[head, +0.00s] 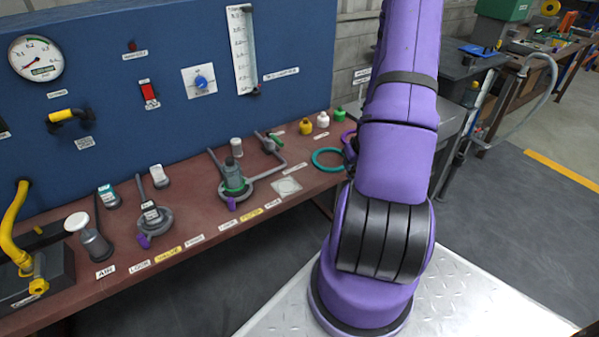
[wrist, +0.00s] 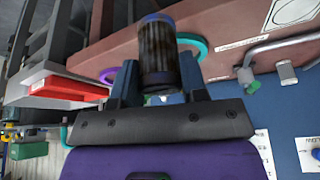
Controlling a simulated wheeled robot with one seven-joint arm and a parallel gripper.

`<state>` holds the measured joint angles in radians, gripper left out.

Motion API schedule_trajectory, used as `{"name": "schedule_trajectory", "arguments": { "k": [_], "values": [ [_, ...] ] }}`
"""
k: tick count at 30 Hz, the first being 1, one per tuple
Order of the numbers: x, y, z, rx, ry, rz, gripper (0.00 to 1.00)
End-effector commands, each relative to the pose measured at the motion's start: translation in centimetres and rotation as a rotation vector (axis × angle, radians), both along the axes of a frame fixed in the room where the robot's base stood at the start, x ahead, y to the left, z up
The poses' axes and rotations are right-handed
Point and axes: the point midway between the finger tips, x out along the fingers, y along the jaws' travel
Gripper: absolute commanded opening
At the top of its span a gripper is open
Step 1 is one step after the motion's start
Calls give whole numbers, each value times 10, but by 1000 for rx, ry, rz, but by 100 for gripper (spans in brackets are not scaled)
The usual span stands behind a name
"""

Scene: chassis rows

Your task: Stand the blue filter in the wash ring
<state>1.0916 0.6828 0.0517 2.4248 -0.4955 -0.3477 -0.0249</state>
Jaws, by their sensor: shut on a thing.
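My gripper (wrist: 160,82) is shut on the blue filter (wrist: 157,52), a dark pleated cylinder with a blue rim, which stands out between the two fingers in the wrist view. A teal ring (head: 328,149) lies flat on the bench near its front edge in the head view. It shows partly behind the filter in the wrist view (wrist: 197,43). A purple ring (wrist: 107,76) is beside it, mostly hidden by my arm in the head view. I cannot read which ring is labelled wash. In the head view my gripper and the filter are hidden behind my arm.
The red-brown bench (head: 190,255) carries a clamp stand (head: 233,180), a white square pad (head: 286,187) and several small bottles (head: 322,120) at the back. A blue panel (head: 110,140) with gauges rises behind. A red tray (wrist: 68,88) shows in the wrist view.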

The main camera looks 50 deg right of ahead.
Motion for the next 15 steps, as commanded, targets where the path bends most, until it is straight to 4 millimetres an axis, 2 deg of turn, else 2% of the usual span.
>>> {"name": "schedule_trajectory", "arguments": {
  "k": [2, 5, 8, 15],
  "values": [
    [-9, -4, 3, -1, 1, -12, 17],
    [-9, -4, 4, -2, 2, -14, 17],
    [1, 1, 3, -2, 3, -13, 17],
    [41, 19, -2, -2, 3, -11, 17]
  ]
}}
